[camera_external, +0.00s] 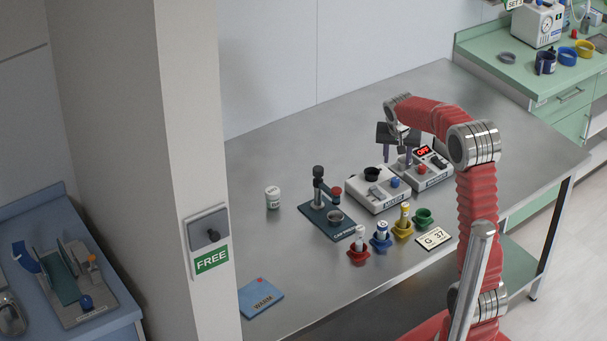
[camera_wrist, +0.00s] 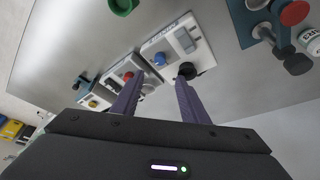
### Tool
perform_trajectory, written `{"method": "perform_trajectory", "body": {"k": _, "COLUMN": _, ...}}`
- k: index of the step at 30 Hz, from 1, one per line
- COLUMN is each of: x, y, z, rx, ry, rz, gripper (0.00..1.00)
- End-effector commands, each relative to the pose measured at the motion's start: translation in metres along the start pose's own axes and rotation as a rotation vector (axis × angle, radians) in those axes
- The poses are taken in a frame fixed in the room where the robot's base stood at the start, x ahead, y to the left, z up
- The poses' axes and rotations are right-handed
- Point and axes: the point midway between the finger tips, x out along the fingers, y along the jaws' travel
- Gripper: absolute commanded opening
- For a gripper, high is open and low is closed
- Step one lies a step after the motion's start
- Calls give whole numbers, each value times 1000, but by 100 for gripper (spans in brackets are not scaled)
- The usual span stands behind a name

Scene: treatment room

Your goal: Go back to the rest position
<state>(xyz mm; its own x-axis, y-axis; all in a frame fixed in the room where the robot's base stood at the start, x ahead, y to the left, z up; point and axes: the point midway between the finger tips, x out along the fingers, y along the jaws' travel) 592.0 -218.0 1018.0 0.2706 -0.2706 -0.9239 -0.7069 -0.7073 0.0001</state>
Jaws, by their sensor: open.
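My gripper (camera_external: 393,150) is above the back of the steel table, over the white devices, at the end of my red arm. Its two purple fingers (camera_wrist: 155,98) are spread apart with nothing between them in the wrist view. Below is a white device with a black cup and a blue knob (camera_external: 378,190); it also shows in the wrist view (camera_wrist: 165,38). Right of it is a second white device (camera_external: 429,170) with a red lit display and a red button, also in the wrist view (camera_wrist: 122,65).
A dark stand with a red knob (camera_external: 327,215) is left of the devices. Red (camera_external: 359,256), blue, yellow and green (camera_external: 424,218) cups stand in front, several holding vials. A white jar (camera_external: 272,197), a "WARM" pad (camera_external: 261,297) and a "G 37" card (camera_external: 433,238) lie around. A pillar (camera_external: 175,120) stands left.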

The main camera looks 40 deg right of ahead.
Motion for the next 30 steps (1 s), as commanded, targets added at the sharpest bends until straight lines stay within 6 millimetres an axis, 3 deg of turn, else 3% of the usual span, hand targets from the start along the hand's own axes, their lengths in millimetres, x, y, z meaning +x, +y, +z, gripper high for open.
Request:
{"method": "perform_trajectory", "body": {"k": 6, "x": -12, "y": 0, "z": 0, "rx": 0, "ry": 0, "rz": 0, "gripper": 40}}
{"method": "perform_trajectory", "body": {"k": 26, "x": -12, "y": 0, "z": 1, "rx": -39, "ry": -3, "rz": 1, "gripper": 40}}
{"method": "perform_trajectory", "body": {"k": 30, "x": -5, "y": 3, "z": 15, "rx": -109, "ry": -36, "rz": 5, "gripper": 40}}
